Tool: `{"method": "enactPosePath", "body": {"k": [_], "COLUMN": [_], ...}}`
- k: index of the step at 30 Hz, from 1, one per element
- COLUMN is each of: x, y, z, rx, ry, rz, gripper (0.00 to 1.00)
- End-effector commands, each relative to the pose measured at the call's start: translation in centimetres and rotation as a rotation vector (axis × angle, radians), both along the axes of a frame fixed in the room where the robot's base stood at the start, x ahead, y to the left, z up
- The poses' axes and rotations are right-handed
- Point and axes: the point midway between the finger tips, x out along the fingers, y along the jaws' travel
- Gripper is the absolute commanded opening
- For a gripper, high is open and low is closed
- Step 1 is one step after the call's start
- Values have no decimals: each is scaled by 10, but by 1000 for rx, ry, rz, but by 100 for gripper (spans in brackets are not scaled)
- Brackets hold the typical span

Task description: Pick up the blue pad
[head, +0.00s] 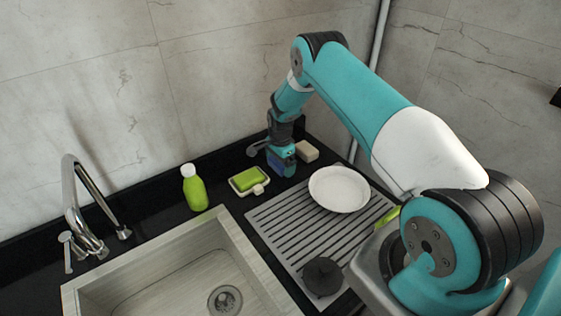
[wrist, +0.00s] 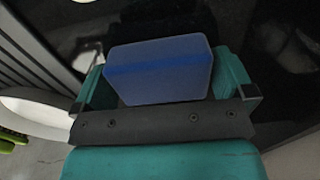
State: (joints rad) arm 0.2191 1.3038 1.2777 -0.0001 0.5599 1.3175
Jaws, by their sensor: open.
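The blue pad (wrist: 158,72) is a rounded blue block. In the wrist view it lies between the two teal fingers of my gripper (wrist: 168,88), with a dark gap visible at its upper right. In the head view the blue pad (head: 278,166) shows just below my gripper (head: 281,158), at the back of the black counter. My gripper points down over it and is open, with a finger on either side. Whether the fingers touch the pad cannot be told. Part of the pad is hidden behind the gripper in the head view.
A tan block (head: 307,151) stands close to the right of my gripper. A green sponge on a dish (head: 262,190) and a green bottle (head: 194,188) are to the left. A white plate (head: 339,189) and a dark round object (head: 322,276) rest on the drainboard (head: 290,226), beside the sink (head: 150,277).

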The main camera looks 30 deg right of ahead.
Motion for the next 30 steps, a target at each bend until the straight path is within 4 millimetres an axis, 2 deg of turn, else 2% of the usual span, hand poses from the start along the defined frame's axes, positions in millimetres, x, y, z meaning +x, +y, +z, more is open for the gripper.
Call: {"method": "enactPosePath", "body": {"k": [5, 9, 10, 18, 23, 26, 30], "x": [0, 0, 0, 0, 1, 1, 2], "y": [0, 0, 0, 0, 0, 0, 0], "z": [-1, 0, 0, 0, 8, 20, 52], "rx": [0, 0, 0, 0, 0, -1, -2], "ry": [-1, 0, 0, -1, -2, -3, -6], "rz": [0, 0, 0, 0, 0, 0, 0], "gripper": [100, 70, 67, 67, 67, 67, 67]}}
